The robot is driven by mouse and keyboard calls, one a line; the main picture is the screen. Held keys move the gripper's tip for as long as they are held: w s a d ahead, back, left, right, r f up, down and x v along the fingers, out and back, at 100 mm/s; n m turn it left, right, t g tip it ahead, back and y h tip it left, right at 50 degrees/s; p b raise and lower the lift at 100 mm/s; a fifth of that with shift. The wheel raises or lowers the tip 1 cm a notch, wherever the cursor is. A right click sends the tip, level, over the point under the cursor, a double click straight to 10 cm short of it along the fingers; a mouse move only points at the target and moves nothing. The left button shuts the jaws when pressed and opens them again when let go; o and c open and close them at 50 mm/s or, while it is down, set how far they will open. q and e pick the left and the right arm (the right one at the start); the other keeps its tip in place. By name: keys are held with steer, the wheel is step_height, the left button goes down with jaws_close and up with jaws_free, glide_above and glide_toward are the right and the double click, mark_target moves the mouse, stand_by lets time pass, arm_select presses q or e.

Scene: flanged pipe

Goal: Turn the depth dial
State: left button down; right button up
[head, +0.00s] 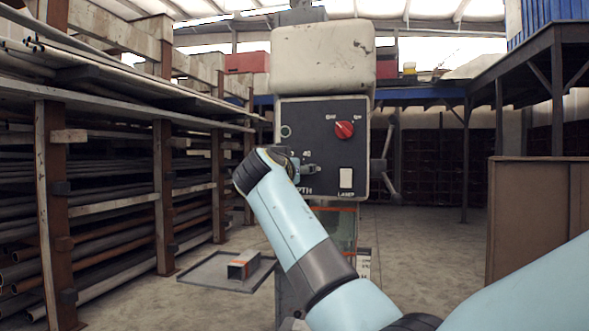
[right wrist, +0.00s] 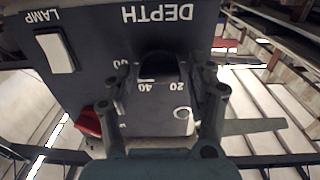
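The drill press head carries a dark control panel (head: 322,125) in the middle of the head view. The depth dial is mostly hidden there behind my right wrist, above the partly covered DEPTH lettering. In the right wrist view, upside down, the black depth dial (right wrist: 160,66) sits below the word DEPTH, with scale numbers such as 20 and 40 beside it. My right gripper (right wrist: 162,76) has its fingers apart, one on each side of the dial; I cannot tell whether they touch it. In the head view this gripper (head: 308,169) is at the panel. My left gripper is not in view.
A red knob (head: 344,130) and a white lamp switch (head: 346,178) sit on the panel's right side. A lever (head: 388,165) stands to its right. Pipe racks (head: 110,190) fill the left; a brown board (head: 530,215) stands at right. The floor between is mostly clear.

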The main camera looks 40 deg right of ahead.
steer(key=c, duration=0.9)
steer(key=shift+n, duration=0.3)
steer(key=shift+a+f+n+p, duration=0.1)
steer(key=shift+n+p, duration=1.55)
steer(key=shift+n, duration=3.95)
steer(key=o, duration=1.1)
steer(key=shift+w, duration=0.1)
